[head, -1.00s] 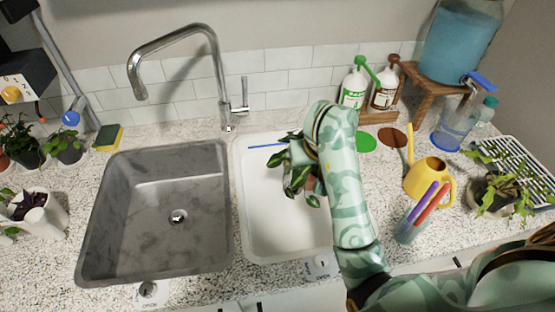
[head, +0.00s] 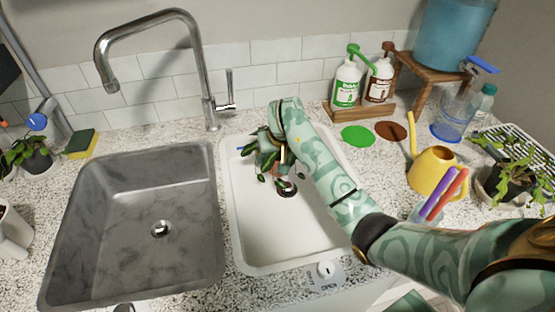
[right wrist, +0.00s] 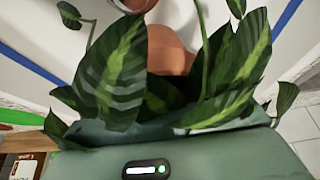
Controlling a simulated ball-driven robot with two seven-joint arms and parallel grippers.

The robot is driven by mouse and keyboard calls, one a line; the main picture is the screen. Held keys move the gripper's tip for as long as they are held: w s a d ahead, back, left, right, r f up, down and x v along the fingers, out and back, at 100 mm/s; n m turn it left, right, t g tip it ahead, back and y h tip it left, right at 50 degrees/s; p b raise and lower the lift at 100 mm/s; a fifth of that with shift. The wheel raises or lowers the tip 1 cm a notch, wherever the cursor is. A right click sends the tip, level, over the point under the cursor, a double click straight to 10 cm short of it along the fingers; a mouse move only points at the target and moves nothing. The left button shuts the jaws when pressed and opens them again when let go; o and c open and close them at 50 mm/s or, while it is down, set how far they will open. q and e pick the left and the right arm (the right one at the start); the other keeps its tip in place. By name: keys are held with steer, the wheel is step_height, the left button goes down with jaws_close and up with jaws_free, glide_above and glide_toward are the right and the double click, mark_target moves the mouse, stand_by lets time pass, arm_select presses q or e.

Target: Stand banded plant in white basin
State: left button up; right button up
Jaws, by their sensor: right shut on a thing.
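The banded plant (head: 266,162), dark leaves with pale green stripes, is over the back part of the white basin (head: 282,243). The right wrist view shows its leaves (right wrist: 113,75) close up and part of its terracotta pot (right wrist: 172,50). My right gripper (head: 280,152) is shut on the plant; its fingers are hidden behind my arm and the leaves. I cannot tell whether the pot touches the basin floor. My left gripper is not in view.
A grey sink (head: 140,220) lies left of the basin, with a chrome faucet (head: 205,75) behind. Two pump bottles (head: 347,84) stand behind right. A yellow watering can (head: 432,170), a pen cup and another plant (head: 508,178) stand right. The basin's front is clear.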

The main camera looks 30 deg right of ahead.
steer(key=shift+f, duration=0.6)
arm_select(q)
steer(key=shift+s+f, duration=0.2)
arm_select(e)
steer(key=shift+r, duration=0.1)
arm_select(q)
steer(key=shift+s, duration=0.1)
arm_select(e)
steer(key=o, duration=1.1)
steer(key=shift+f, duration=0.25)
steer(key=p+v, duration=0.5)
steer(key=v, duration=0.7)
steer(key=shift+s+r, duration=0.1)
steer(key=shift+r, duration=0.1)
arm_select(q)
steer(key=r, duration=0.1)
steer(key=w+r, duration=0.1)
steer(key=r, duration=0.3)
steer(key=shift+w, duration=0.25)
arm_select(e)
steer(key=shift+s+f, duration=0.1)
